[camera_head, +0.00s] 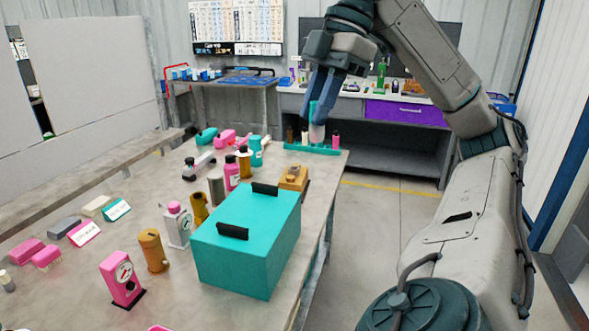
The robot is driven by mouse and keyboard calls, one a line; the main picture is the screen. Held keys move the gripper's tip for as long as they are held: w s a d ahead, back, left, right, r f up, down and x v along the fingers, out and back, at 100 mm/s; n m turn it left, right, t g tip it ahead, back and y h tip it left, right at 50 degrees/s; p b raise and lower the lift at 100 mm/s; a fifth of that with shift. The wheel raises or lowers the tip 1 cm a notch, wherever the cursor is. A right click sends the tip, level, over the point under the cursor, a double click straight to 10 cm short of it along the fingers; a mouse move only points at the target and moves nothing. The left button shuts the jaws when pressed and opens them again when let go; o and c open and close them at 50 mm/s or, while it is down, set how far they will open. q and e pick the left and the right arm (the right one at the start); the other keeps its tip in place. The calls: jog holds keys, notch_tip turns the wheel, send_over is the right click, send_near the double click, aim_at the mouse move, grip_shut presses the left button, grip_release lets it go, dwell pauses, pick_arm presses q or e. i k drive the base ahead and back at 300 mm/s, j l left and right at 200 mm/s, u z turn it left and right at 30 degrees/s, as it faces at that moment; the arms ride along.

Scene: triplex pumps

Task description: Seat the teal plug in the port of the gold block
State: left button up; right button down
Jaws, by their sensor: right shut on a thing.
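My right gripper (320,116) points down above the far right corner of the bench, over a teal rack (300,147). It is shut on the teal plug (313,107), which shows as a teal piece between the fingers. A pale pinkish part shows just below the fingertips, and I cannot tell whether it belongs to the plug. I cannot tell whether the plug is clear of the rack. The gold block (293,177) sits on a dark base near the bench's right edge, nearer than the rack. Its port is too small to make out. My left gripper is out of view.
A large teal box (248,246) with black handles stands in front of the gold block. A pink bottle (335,141) stands at the rack's right end. Several pink, gold and teal parts crowd the bench (110,262) on the left. Open floor lies right of the bench.

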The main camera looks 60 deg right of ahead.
aim_at(293, 178)
jog(key=l+u, duration=0.2)
jog(key=l, duration=1.55)
jog(key=l+u, duration=0.15)
jog(key=l, duration=1.6)
jog(key=k, duration=0.05)
